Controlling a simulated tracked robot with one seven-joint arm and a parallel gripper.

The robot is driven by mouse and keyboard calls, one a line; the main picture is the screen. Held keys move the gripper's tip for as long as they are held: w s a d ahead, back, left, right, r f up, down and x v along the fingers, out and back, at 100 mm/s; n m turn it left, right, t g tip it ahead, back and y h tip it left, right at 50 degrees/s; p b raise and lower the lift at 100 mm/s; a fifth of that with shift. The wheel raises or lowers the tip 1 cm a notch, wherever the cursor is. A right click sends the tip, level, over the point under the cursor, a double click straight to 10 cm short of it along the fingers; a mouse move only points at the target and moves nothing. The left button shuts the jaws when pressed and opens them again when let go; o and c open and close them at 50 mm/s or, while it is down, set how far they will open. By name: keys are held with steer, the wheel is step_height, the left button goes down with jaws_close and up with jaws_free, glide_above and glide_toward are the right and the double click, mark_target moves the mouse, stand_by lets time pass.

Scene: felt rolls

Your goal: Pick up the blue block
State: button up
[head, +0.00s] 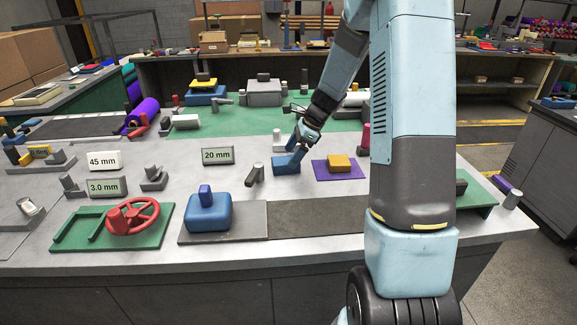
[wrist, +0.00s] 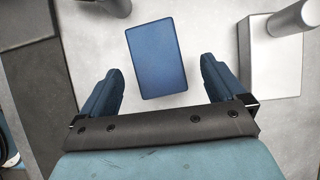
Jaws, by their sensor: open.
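The blue block (head: 285,166) lies on the light grey tabletop in the head view, just below and in front of my gripper (head: 297,146). In the wrist view the blue block (wrist: 157,58) is a plain rectangle seen from above, slightly tilted. My gripper's two dark blue fingers (wrist: 160,76) stand apart, one on each side of the block's lower part, with a gap on both sides. My gripper is open and holds nothing. The fingers' height above the table is hard to tell.
A purple mat (head: 322,174) with a yellow-orange block (head: 342,161) lies right of the block. A dark grey angled piece (head: 255,175) stands to its left, with a grey cylinder (head: 277,140) behind. A larger blue rounded object (head: 208,214) sits front left on a grey mat.

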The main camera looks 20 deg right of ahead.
mark_target(287, 160)
steer(key=shift+s+a+x, duration=0.1)
steer(key=shift+x, duration=0.95)
steer(key=shift+s+a+x, duration=0.1)
steer(key=shift+x, duration=1)
steer(key=shift+r, duration=0.15)
steer(key=c, duration=1.3)
